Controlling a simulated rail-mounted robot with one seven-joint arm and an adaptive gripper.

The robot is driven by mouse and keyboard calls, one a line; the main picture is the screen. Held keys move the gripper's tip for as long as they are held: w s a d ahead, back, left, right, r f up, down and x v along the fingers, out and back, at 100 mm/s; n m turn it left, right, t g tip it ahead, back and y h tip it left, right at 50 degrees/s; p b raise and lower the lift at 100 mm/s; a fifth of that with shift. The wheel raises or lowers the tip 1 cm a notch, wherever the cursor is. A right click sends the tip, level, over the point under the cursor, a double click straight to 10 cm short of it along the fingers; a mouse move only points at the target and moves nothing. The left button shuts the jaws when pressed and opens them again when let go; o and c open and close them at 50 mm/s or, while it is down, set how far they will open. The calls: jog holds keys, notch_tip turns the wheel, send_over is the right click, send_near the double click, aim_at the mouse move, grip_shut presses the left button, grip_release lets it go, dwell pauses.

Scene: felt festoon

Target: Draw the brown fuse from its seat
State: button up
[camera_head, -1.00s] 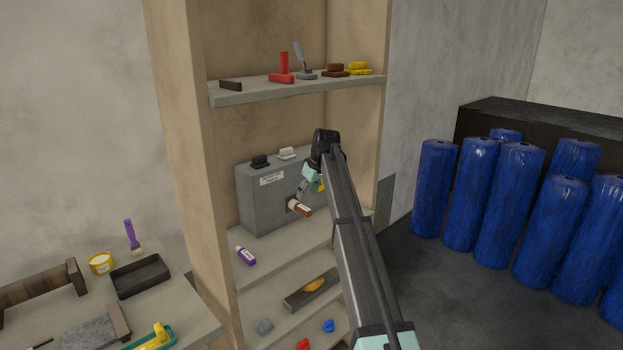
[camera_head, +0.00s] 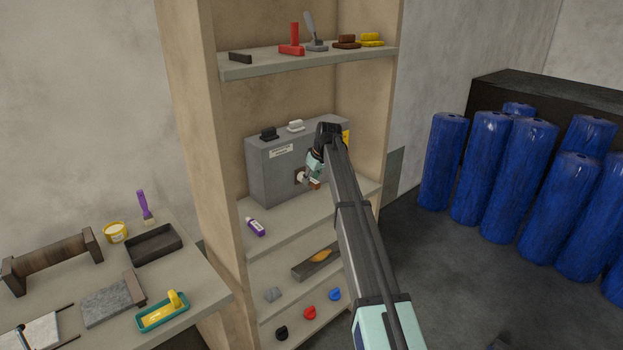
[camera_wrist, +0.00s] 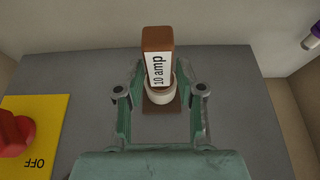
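The brown fuse (camera_wrist: 158,58) has a white label reading "10 amp" and a pale round collar. It stands out from a brown square seat (camera_wrist: 162,108) on the face of the grey box (camera_wrist: 235,75). In the head view the fuse (camera_head: 314,184) is partly hidden by my gripper (camera_head: 308,173), in front of the box. In the wrist view my gripper (camera_wrist: 161,92) has one green finger on each side of the fuse. The fingers are apart, with gaps showing beside the collar.
A red knob (camera_wrist: 13,132) on a yellow plate marked OFF (camera_wrist: 45,135) sits on the box, left in the wrist view. Black (camera_head: 269,133) and white (camera_head: 295,126) pieces sit on the box.

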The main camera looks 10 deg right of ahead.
grip_shut()
jog(key=shift+s, duration=0.1)
jog(key=shift+s+d, duration=0.5)
jog(key=shift+s, duration=0.25)
jog(key=shift+s+d, duration=0.45)
jog(key=shift+s, duration=0.3)
jog(key=shift+s+d, duration=0.5)
jog(key=shift+s, duration=0.25)
